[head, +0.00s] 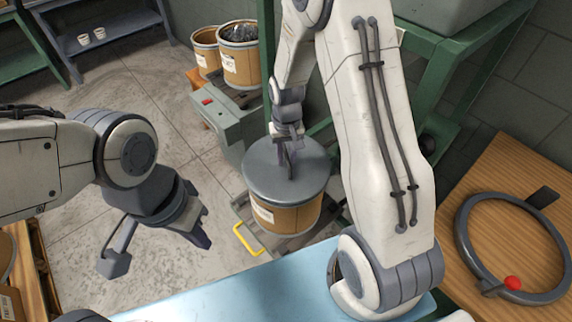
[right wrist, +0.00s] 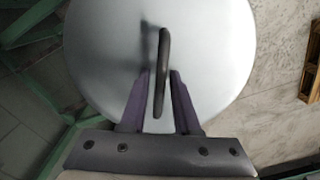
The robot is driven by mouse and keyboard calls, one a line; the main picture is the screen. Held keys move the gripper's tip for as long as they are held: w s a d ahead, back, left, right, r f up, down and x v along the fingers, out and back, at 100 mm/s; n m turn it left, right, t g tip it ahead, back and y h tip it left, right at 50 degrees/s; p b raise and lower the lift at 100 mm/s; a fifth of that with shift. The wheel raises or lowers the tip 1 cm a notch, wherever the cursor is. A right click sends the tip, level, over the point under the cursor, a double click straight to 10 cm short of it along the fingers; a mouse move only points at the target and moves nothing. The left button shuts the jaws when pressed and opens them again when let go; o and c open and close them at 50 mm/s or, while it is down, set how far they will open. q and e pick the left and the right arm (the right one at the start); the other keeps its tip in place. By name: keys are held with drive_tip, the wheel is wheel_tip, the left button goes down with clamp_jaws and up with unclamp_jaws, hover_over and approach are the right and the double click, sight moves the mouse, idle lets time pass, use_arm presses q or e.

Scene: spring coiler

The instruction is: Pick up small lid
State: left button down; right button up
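The small lid is a round grey lid (head: 258,180) with an upright bar handle, and it sits on a brown drum (head: 290,218) in the head view. The lid fills much of the right wrist view (right wrist: 105,60). My right gripper (head: 289,143) is above the lid at its handle. In the right wrist view its fingers (right wrist: 160,78) stand on either side of the dark handle (right wrist: 163,60), with small gaps visible, so it looks open. My left gripper (head: 155,245) is open and empty at the left, its fingers spread wide, away from the lid.
A grey machine box (head: 222,122) stands behind the drum, with two open drums (head: 240,62) beyond it. A green frame (head: 450,75) is at the back right. A yellow handle (head: 244,240) is low beside the drum. A dark ring with a red knob (head: 463,240) lies on a wooden table.

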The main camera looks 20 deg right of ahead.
clamp_jaws()
drive_tip(key=shift+r, duration=0.1)
idle(1.1)
